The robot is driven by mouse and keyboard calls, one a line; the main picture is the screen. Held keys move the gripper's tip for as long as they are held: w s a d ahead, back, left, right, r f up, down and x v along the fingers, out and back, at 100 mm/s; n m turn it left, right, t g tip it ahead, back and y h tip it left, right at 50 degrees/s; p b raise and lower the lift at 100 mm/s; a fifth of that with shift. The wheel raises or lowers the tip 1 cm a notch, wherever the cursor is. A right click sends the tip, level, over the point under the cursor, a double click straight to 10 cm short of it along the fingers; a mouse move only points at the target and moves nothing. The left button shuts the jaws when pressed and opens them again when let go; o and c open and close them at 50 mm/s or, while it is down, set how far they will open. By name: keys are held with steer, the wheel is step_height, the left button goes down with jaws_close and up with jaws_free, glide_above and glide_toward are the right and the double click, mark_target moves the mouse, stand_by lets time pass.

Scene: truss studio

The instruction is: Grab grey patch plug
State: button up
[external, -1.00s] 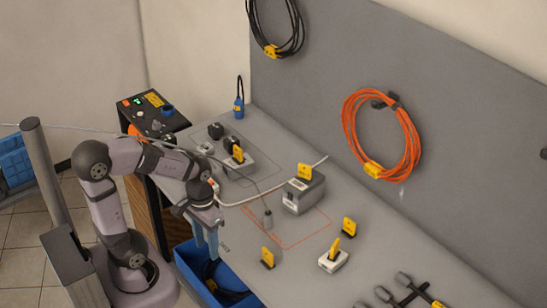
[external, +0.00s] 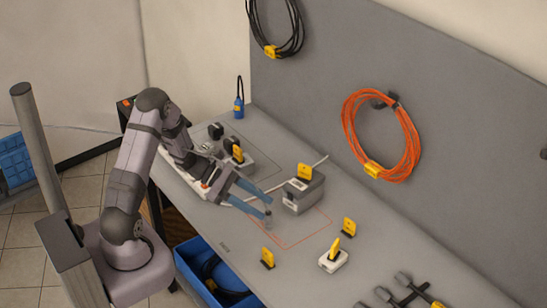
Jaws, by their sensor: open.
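The grey patch plug (external: 267,224) is on the bench near the left corner of the orange outline, in front of the grey box. It is small and partly covered by my fingertips, and its cable is mostly hidden behind my arm. My gripper (external: 268,208) reaches low over the bench, with its two blue fingers apart and pointing right. The fingertips are right by the plug in the picture. I cannot tell whether they touch it or whether the plug lies between them.
A grey box (external: 303,194) with a yellow tag stands just right of my fingertips. A white block (external: 334,261) and yellow tags (external: 349,227) stand farther right. A blue crate (external: 186,256) is below the bench's front edge. The outlined area (external: 300,238) is mostly clear.

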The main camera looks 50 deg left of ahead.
mark_target(266, 213)
steer(key=a+f+n, duration=0.1)
steer(key=f, duration=0.1)
steer(key=w+a+f+n+t, duration=0.1)
steer(key=f, duration=0.2)
steer(key=w+a+f+n+t, duration=0.1)
steer(key=f, duration=0.1)
steer(key=shift+a+f+y, duration=0.2)
steer(key=shift+a+y, duration=0.2)
steer(key=shift+w+d+f+p, duration=0.1)
steer(key=shift+w+d+p, duration=0.25)
steer(key=shift+d+p, duration=0.1)
steer(key=shift+w+d+f, duration=0.25)
steer(key=shift+w+d, duration=0.1)
steer(key=shift+w, duration=0.05)
steer(key=shift+w+d+p, duration=0.15)
steer(key=shift+d+p, duration=0.1)
steer(key=shift+p, duration=0.3)
steer(key=p+x, duration=0.1)
steer(key=x, duration=0.1)
steer(key=p+x, duration=0.1)
steer(key=shift+w+d+r+p, duration=0.1)
steer(key=shift+w+d+p, duration=0.2)
steer(key=shift+w+d+f, duration=0.25)
steer(key=shift+w, duration=0.05)
jaws_close()
